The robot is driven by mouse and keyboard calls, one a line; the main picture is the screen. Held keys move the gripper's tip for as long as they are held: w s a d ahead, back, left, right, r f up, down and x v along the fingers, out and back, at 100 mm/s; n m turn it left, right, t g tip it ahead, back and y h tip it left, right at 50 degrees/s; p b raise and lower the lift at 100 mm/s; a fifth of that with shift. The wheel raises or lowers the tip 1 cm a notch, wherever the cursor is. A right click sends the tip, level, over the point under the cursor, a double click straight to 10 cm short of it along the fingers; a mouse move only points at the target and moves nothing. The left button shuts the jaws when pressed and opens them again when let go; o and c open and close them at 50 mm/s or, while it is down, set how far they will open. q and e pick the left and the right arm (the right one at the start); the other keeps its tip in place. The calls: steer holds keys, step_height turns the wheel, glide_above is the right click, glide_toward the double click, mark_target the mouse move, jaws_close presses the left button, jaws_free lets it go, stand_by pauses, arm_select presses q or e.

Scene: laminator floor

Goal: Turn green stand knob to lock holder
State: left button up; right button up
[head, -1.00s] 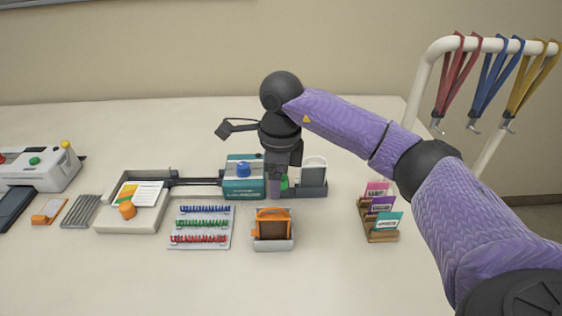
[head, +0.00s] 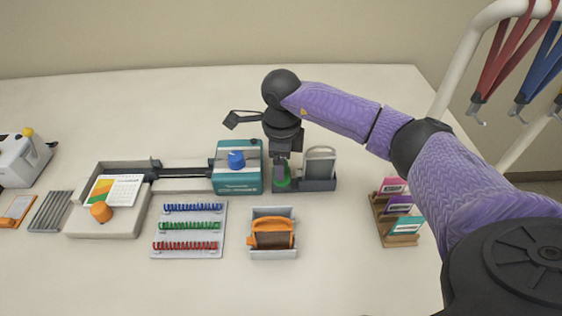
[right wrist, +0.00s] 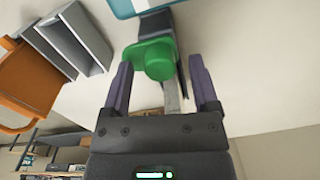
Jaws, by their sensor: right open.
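The green stand knob (head: 282,180) sits low on a dark stand (head: 320,185), just right of the teal machine with a blue knob (head: 223,178). In the right wrist view the green knob (right wrist: 158,62) is large, between the two fingers. My right gripper (right wrist: 163,85) is open around it, with visible gaps on both sides. In the head view my right gripper (head: 281,168) points down and partly hides the knob. A grey-white holder with a clear face (head: 320,162) stands upright on the stand's right part. My left gripper is not in view.
An orange-handled item in a grey tray (head: 272,252) lies in front of the stand. Left of it is a board of blue, green and red coils (head: 189,229). A wooden card rack (head: 396,220) stands at right. A white rail with lanyards (head: 470,60) rises beyond.

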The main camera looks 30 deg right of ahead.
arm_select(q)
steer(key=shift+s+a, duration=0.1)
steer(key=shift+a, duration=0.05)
arm_select(e)
steer(key=shift+f, duration=0.2)
jaws_close()
